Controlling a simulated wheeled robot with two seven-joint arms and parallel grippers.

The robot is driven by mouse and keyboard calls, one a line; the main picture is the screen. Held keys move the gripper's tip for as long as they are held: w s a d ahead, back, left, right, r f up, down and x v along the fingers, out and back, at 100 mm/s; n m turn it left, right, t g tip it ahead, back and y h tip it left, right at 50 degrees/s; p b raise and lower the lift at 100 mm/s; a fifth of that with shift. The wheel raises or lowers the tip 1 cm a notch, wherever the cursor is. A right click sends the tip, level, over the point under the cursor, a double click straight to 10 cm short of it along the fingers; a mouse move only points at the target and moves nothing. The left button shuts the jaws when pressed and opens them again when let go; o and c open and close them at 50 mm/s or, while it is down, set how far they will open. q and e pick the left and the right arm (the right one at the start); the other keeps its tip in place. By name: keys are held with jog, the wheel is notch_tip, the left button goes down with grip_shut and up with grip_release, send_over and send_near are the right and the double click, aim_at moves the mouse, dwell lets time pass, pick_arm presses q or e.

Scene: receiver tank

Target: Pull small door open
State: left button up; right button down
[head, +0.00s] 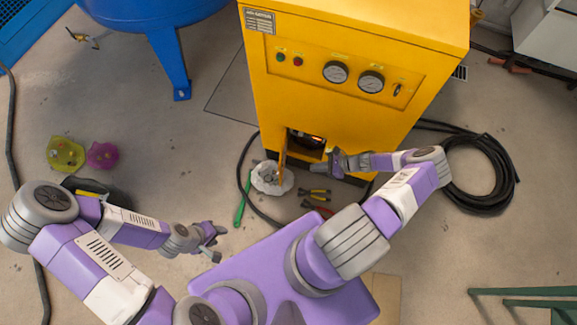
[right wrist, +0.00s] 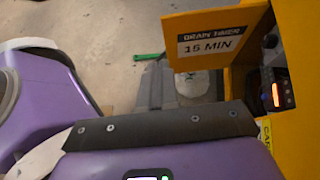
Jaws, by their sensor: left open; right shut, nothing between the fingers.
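The small yellow door (head: 283,152) stands swung out from the low opening in the yellow cabinet (head: 350,75). In the right wrist view the door (right wrist: 225,75) shows a label reading "DRAIN TIMER 15 MIN". Beside it, the opening holds a dark device (right wrist: 275,92) with a lit orange display. My right gripper (head: 331,158) is shut and empty, in front of the opening and just right of the door; I cannot tell whether it touches the door. Its fingers (right wrist: 155,86) also show in the wrist view. My left gripper (head: 214,240) is open and empty, over the floor at lower left.
A white bag (head: 271,178), a green tool (head: 242,200) and pliers (head: 317,194) lie on the floor near the door. A coiled black hose (head: 485,180) lies to the right. A blue tank (head: 150,15) stands at the back left. Open floor lies left of the cabinet.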

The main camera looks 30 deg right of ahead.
pick_arm(q)
notch_tip(320, 180, down, 3)
jog(key=b, duration=0.3)
jog(key=shift+f, duration=0.2)
pick_arm(e)
jog(key=w+r+x, duration=0.1)
jog(key=x, duration=1.1)
jog(key=shift+w+a+m, duration=0.2)
jog(key=shift+a+m, duration=0.1)
jog(key=shift+a, duration=0.15)
